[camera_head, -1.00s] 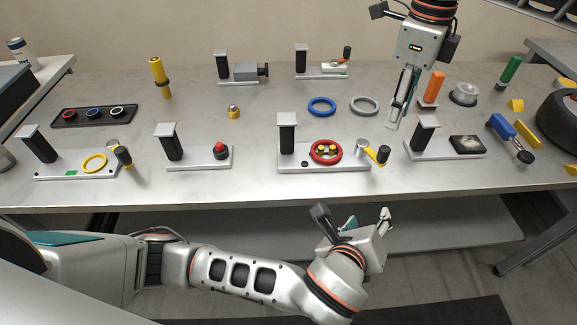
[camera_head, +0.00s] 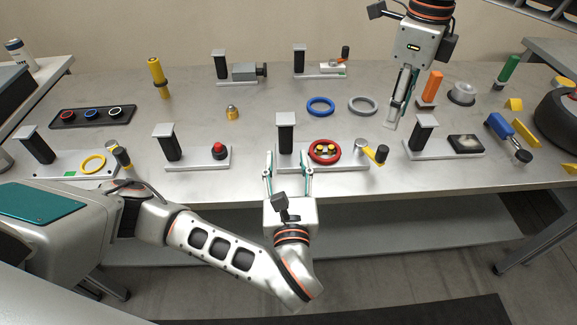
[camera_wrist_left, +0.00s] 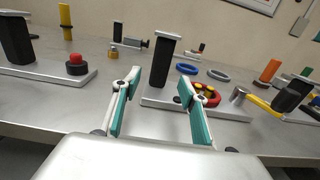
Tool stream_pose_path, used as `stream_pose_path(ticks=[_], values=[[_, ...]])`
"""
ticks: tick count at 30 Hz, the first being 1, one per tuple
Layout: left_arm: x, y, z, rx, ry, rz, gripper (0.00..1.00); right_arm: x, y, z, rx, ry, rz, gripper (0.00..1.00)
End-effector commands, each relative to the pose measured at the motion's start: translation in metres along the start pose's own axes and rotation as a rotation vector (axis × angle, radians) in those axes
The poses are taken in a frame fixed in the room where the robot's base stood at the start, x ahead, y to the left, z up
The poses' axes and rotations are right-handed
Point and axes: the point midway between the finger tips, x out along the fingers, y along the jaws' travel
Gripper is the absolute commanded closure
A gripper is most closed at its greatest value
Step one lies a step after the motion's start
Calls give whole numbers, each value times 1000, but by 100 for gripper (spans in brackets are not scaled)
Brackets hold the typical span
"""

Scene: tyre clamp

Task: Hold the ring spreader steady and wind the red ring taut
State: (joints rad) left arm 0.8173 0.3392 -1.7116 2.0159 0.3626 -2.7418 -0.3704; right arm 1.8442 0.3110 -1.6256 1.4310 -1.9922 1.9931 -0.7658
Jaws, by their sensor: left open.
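The ring spreader (camera_head: 343,162) stands near the table's front edge, with a black, grey-capped post (camera_head: 286,134) at its left. My left gripper (camera_head: 288,170) is open and empty at the front edge, just short of the post. In the left wrist view the post (camera_wrist_left: 162,62) shows between the fingertips of the left gripper (camera_wrist_left: 160,86). My right gripper (camera_head: 400,120) hangs above the table behind the spreader; its finger gap is unclear.
A fixture with a red knob (camera_head: 219,149) stands left of the spreader, and one with a dark block (camera_head: 465,144) stands right. Blue (camera_head: 321,107) and grey (camera_head: 363,106) rings lie behind it.

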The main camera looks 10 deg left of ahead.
Motion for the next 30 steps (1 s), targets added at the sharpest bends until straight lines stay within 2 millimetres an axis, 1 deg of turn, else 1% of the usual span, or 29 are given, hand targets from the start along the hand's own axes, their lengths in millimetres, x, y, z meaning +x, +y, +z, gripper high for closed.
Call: stream_pose_path(ticks=[1, 6, 9, 13, 18, 27, 29, 30], values=[[8, 0, 2, 1, -6, 1, 57, 0, 0, 0, 0, 0, 0, 72], [32, 0, 2, 2, -6, 1, 57, 0, 0, 0, 0, 0, 0, 72], [44, 0, 2, 1, -4, 1, 57, 0, 0, 0, 0, 0, 0, 72], [56, 0, 1, 0, -2, -1, 57, 0, 0, 0, 0, 0, 0, 72], [64, 0, 0, 1, 1, 0, 57, 0, 0, 0, 0, 0, 0, 72], [66, 0, 0, 0, 2, 0, 57, 0, 0, 0, 0, 0, 0, 72], [66, 0, 0, 0, 2, 0, 73, 0, 0, 0, 0, 0, 0, 72], [66, 0, 0, 0, 2, 0, 83, 0, 0, 0, 0, 0, 0, 72]])
